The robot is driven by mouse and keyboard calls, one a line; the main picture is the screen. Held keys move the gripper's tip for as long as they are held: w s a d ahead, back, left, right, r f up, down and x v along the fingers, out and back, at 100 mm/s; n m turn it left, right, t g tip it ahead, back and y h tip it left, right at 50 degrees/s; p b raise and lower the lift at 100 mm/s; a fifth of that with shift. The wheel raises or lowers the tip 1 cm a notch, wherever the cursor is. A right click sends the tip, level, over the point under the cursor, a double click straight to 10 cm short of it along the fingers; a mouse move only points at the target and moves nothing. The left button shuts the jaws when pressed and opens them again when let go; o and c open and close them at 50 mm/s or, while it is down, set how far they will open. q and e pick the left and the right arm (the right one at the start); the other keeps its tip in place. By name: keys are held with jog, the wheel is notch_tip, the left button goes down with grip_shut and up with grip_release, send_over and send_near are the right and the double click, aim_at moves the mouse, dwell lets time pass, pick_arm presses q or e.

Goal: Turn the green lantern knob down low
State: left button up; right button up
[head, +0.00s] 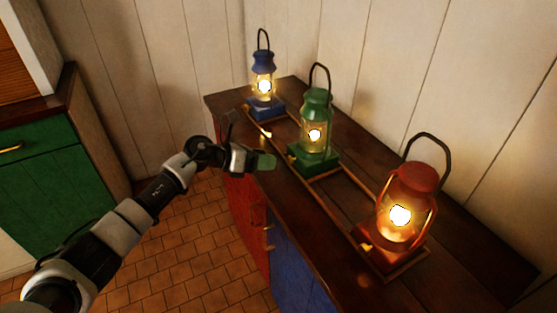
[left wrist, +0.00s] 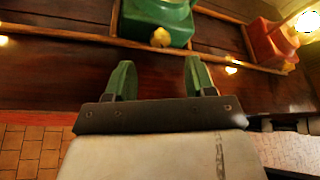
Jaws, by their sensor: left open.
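The green lantern (head: 316,106) is lit and stands upright in the middle of a row of three on a dark wooden counter. Its green base shows at the top of the left wrist view (left wrist: 150,12), with a small brass knob (left wrist: 160,37) on the near side. My left gripper (head: 264,161) is at the counter's front edge, just left of the green base. In the left wrist view its two green-padded fingers (left wrist: 160,72) are spread apart with nothing between them. They point towards the knob, with a gap to it. My right gripper is out of view.
A lit blue lantern (head: 264,62) stands farther back and a lit red lantern (head: 404,205) stands nearer, on the right. A low wooden rail (head: 330,206) frames the lanterns. Tiled floor (head: 185,235) lies below the arm. A green cabinet (head: 50,185) is at left.

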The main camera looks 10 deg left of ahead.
aim_at(288, 161)
pick_arm(q)
jog(key=v, duration=0.4)
jog(key=shift+s+a+r, duration=0.15)
jog(key=shift+s+a, duration=0.05)
jog(key=shift+a, duration=0.15)
jog(key=w+d+f+m+t+y, duration=0.1)
jog(key=d+m, duration=0.1)
jog(key=d, duration=0.1)
jog(key=w+d+f+m+t, duration=0.1)
jog(key=d+m, duration=0.1)
jog(key=d, duration=0.1)
jog(key=w+d+f+m+t+y+b, duration=0.1)
jog(key=d+m, duration=0.1)
jog(key=d, duration=0.1)
jog(key=shift+w+d+f+t+y, duration=0.25)
jog(key=shift+w+f+t+y, duration=0.05)
jog(key=shift+w+f, duration=0.1)
jog(key=shift+c, duration=0.5)
jog(key=c, duration=0.8)
jog(key=shift+c, duration=0.2)
